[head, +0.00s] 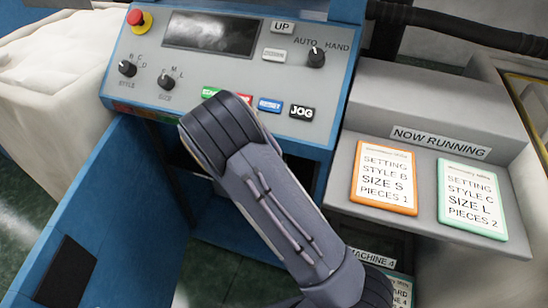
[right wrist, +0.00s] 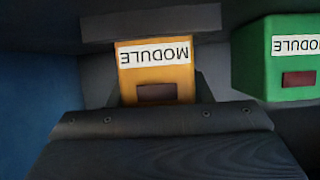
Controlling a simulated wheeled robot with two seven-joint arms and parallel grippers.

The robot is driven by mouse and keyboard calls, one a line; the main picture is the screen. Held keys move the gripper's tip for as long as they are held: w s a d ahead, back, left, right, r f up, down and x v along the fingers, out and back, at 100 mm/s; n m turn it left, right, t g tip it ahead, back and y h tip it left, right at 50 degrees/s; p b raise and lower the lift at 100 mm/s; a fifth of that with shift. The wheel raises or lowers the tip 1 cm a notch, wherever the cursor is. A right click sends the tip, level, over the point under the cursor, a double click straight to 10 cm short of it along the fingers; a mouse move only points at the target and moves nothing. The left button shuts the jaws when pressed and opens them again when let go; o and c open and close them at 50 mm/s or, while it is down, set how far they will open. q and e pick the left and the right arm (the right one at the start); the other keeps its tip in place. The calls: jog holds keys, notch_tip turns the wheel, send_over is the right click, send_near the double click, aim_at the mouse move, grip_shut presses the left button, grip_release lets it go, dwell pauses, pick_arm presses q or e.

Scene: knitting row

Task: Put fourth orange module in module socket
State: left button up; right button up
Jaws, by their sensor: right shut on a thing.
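The orange module (right wrist: 157,70) is in the right wrist view, with its MODULE label upside down and a dark red patch on its face. My right gripper (right wrist: 158,93) is shut on it, with dark fingers at either side. The module's upper edge in the picture meets a grey block (right wrist: 150,24); I cannot tell whether it is inside a socket there or only against it. In the head view my right arm reaches into the opening under the blue machine panel, and the gripper and module are hidden. My left gripper is not in view.
A green module (right wrist: 285,60) sits close to the right of the orange one. A blue wall (right wrist: 35,110) is at the left. In the head view, a blue door (head: 95,220) stands open at left, and a grey shelf (head: 428,205) with two setting cards is at right.

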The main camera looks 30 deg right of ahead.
jog(key=o, duration=1)
jog(key=shift+o, duration=0.2)
jog(key=shift+r, duration=0.1)
jog(key=p+v, duration=0.3)
jog(key=v, duration=0.8)
jog(key=shift+a, duration=0.15)
jog(key=shift+s+a+r+p, duration=0.15)
jog(key=shift+s+a+p, duration=0.15)
